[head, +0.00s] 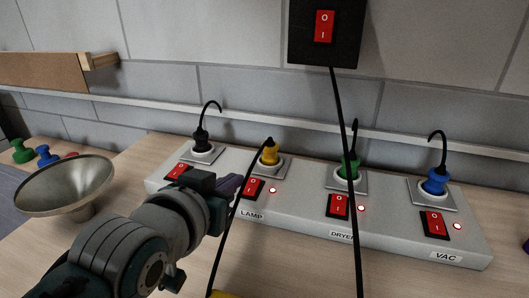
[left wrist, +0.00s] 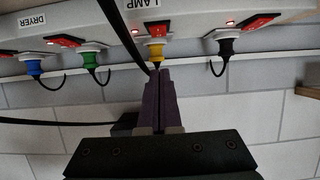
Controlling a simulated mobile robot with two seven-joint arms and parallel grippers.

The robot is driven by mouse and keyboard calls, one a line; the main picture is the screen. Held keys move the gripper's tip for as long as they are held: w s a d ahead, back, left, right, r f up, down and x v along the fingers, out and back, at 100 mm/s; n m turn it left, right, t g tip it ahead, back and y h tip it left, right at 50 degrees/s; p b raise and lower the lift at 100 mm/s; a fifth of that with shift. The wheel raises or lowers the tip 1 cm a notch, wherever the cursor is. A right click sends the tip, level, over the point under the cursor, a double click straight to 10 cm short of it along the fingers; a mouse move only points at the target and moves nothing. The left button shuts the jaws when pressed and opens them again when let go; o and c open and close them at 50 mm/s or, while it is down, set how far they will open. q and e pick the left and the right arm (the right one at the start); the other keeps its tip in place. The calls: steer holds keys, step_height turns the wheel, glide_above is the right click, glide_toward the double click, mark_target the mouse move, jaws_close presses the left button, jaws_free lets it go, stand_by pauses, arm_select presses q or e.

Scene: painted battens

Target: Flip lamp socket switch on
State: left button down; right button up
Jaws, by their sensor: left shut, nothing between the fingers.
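The white power strip (head: 398,224) lies on the bench along the wall. Its lamp socket has a yellow plug (head: 269,153), a red rocker switch (head: 253,189), a LAMP label (head: 251,215) and a glowing indicator light (head: 273,190). I cannot tell which way the rocker is tilted. My left gripper (head: 238,181) is shut and empty, its purple fingertips just left of the lamp switch; contact cannot be told. In the left wrist view the shut fingers (left wrist: 158,74) point toward the yellow plug (left wrist: 155,52), with the lamp switch (left wrist: 178,23) beyond. My right gripper is not in view.
Black, green (head: 350,165) and blue (head: 435,182) plugs fill the other sockets. A black cable (head: 349,180) hangs across the strip from a wall switch box (head: 345,40); another runs from the yellow plug beside my gripper. A metal funnel (head: 62,187) stands at left.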

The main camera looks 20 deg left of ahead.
arm_select(q)
steer(key=v, duration=0.3)
steer(key=f+v, duration=0.1)
steer(key=v, duration=0.1)
steer(key=shift+s, duration=0.55)
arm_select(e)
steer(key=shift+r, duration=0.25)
arm_select(q)
steer(key=shift+s+a, duration=0.1)
